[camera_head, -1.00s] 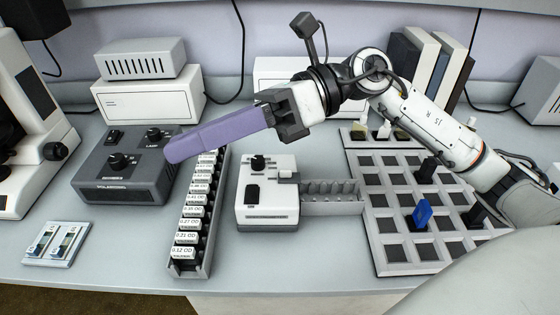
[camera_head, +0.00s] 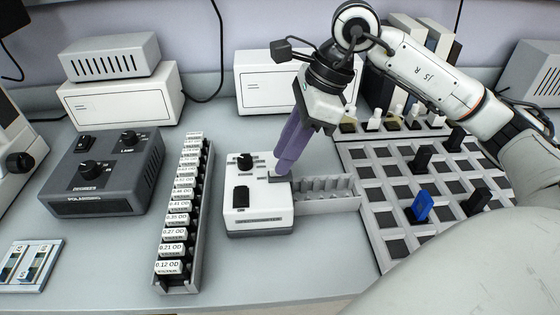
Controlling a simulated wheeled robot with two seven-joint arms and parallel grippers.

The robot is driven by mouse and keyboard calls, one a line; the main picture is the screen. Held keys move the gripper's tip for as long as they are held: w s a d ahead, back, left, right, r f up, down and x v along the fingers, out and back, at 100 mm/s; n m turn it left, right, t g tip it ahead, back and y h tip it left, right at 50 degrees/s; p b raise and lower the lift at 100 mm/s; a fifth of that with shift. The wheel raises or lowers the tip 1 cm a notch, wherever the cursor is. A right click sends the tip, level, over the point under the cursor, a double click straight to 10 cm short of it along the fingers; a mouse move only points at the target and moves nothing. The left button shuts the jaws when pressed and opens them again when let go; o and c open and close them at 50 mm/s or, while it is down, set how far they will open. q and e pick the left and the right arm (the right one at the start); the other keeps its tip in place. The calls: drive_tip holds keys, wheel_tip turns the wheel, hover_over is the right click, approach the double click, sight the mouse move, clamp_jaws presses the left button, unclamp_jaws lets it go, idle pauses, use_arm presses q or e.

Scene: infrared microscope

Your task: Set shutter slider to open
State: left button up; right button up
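A white box (camera_head: 258,215) with a black knob and a black switch stands mid-bench. A small raised part (camera_head: 280,178) sits on its right side, partly hidden by my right gripper. I cannot read a shutter label, so I cannot tell for certain which part is the shutter slider. My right gripper (camera_head: 290,165) points down with its purple fingers together, the tips at the box's rear right edge. I cannot tell whether they touch it. The fingers appear shut, with nothing seen between them. My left gripper is not in view.
A rack of labelled OD filters (camera_head: 205,235) stands left of the box. A grey slotted holder (camera_head: 325,203) adjoins its right side, with a grid tray (camera_head: 390,215) beyond. A dark control box (camera_head: 105,180) and a slide plate (camera_head: 30,265) are at left. The front bench is clear.

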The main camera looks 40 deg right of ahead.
drive_tip(key=shift+x, duration=1.3)
clamp_jaws()
idle(0.5)
